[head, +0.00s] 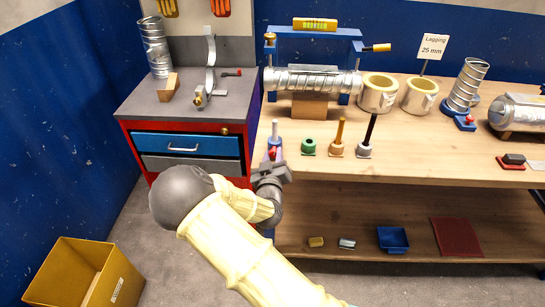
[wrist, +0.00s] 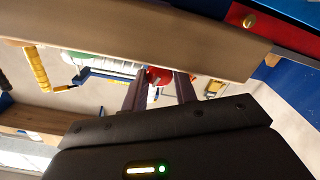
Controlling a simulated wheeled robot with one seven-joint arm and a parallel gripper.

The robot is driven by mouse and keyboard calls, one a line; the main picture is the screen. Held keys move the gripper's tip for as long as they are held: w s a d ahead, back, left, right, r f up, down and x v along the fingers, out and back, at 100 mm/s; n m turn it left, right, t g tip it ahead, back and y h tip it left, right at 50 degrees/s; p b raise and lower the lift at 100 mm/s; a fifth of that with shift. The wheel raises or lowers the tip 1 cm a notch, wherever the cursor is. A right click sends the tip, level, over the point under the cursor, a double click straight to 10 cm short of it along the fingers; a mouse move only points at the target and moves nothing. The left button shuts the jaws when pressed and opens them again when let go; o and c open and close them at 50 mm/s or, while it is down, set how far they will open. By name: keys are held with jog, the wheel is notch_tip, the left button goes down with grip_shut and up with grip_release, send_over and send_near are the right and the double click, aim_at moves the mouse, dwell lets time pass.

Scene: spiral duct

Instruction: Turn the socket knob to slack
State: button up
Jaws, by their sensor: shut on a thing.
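A blue socket (head: 275,143) stands at the front left edge of the wooden bench, with a pale upright rod (head: 275,128) in it. A small red knob (head: 272,153) sits low on its front side. My gripper (head: 271,161) reaches up to the bench edge from the front and is shut on the red knob. In the wrist view the red knob (wrist: 159,74) shows between the two finger ends, which partly hide it. I cannot tell the knob's angle.
A green holder (head: 309,146), an orange one (head: 337,148) and one with a black rod (head: 364,150) stand to the right. A rack with a spiral duct (head: 310,80) stands behind. The red cabinet (head: 248,142) is close on the left.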

dwell(0.4)
jog(key=o, duration=1)
jog(key=shift+s, duration=0.1)
jog(key=s, duration=0.5)
jog(key=s+p, duration=0.1)
jog(key=s, duration=0.5)
jog(key=s+p, duration=0.1)
jog(key=s, duration=0.5)
jog(key=shift+s+a, duration=0.1)
jog(key=shift+a, duration=0.25)
